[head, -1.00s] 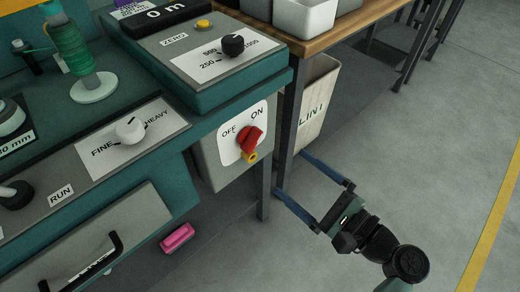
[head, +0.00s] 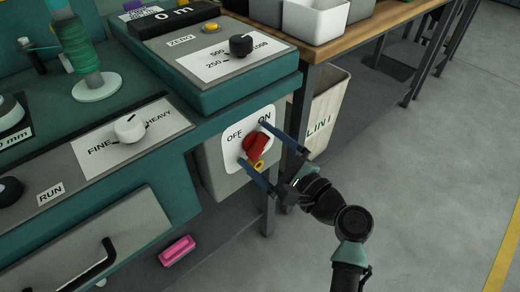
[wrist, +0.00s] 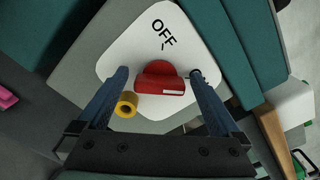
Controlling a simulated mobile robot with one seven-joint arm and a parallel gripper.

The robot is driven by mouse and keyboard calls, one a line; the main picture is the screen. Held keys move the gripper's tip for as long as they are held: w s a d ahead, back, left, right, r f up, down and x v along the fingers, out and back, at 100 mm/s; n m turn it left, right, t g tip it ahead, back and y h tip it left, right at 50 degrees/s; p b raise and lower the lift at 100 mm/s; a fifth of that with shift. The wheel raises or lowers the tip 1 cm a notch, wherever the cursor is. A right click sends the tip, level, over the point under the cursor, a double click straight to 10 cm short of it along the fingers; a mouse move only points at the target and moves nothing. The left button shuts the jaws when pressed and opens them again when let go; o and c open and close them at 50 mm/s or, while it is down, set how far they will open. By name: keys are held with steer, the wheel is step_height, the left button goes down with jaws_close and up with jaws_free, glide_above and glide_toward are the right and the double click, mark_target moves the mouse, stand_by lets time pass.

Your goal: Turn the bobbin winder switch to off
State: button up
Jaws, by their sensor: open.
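The red switch (head: 256,147) is a rotary knob on a white OFF/ON plate (head: 233,156) on the side of a grey box under the teal bench. A small yellow piece (head: 257,165) sits just below the knob. My gripper (head: 252,142) is open, its two blue fingers on either side of the knob. The yellow piece (wrist: 126,104) is close beside the left finger. I cannot tell whether either finger touches the knob.
Above are the teal bench edge and a panel with a black dial (head: 241,45). A table leg and LINT bin (head: 325,115) stand close on the right. A pink block (head: 177,250) lies below. Open floor lies at the right.

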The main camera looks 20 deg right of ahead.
steer(key=c, duration=1.3)
steer(key=shift+n, duration=0.3)
steer(key=n, duration=0.2)
steer(key=n+b, duration=0.1)
steer(key=shift+a+f+n, duration=0.1)
steer(key=shift+f+n, duration=0.1)
steer(key=shift+n, duration=0.2)
steer(key=n+b, duration=0.3)
steer(key=n, duration=0.1)
steer(key=shift+f+n, duration=0.15)
steer(key=shift+n, duration=0.15)
steer(key=n+b, duration=0.3)
steer(key=n, duration=0.1)
steer(key=shift+f, duration=0.2)
steer(key=shift+n+b, duration=1.45)
steer(key=shift+n, duration=0.95)
